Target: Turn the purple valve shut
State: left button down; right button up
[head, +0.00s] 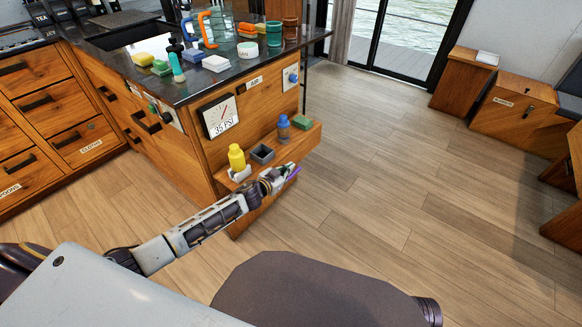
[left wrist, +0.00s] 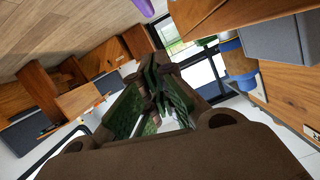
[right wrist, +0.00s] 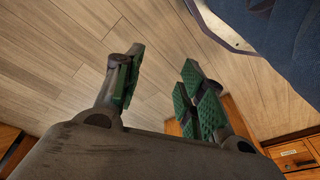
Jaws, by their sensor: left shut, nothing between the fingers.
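The purple valve handle (head: 295,172) shows as a small purple bar just past my left gripper's tip, low on the end of the wooden counter. In the left wrist view a purple piece (left wrist: 146,7) is cut off at the top edge, apart from the fingers. My left gripper (head: 283,177) is shut and empty beside the purple handle; its fingers (left wrist: 158,68) meet in its own wrist view. The gripper hides the valve's mount, and I cannot tell whether they touch. My right gripper (right wrist: 163,62) is open and empty above the floor, outside the head view.
A small wooden shelf (head: 304,137) juts out from the counter just above the gripper. It carries a yellow bottle (head: 237,158), a dark square cup (head: 263,154), a blue bottle (head: 284,127) and a green block (head: 302,122). A gauge (head: 220,115) is above. The floor (head: 390,170) at right is clear.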

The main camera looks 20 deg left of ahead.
pick_arm(q)
jog(key=p+v, duration=0.1)
jog(key=v, duration=0.3)
jog(key=shift+s, duration=0.1)
pick_arm(e)
jog(key=shift+s+d+f, duration=0.1)
jog(key=shift+d+f, duration=0.1)
jog(key=shift+f, duration=0.7)
jog(key=shift+a+r, duration=0.1)
jog(key=shift+r, duration=0.1)
pick_arm(q)
jog(key=shift+s, duration=0.1)
pick_arm(e)
jog(key=shift+r, duration=0.1)
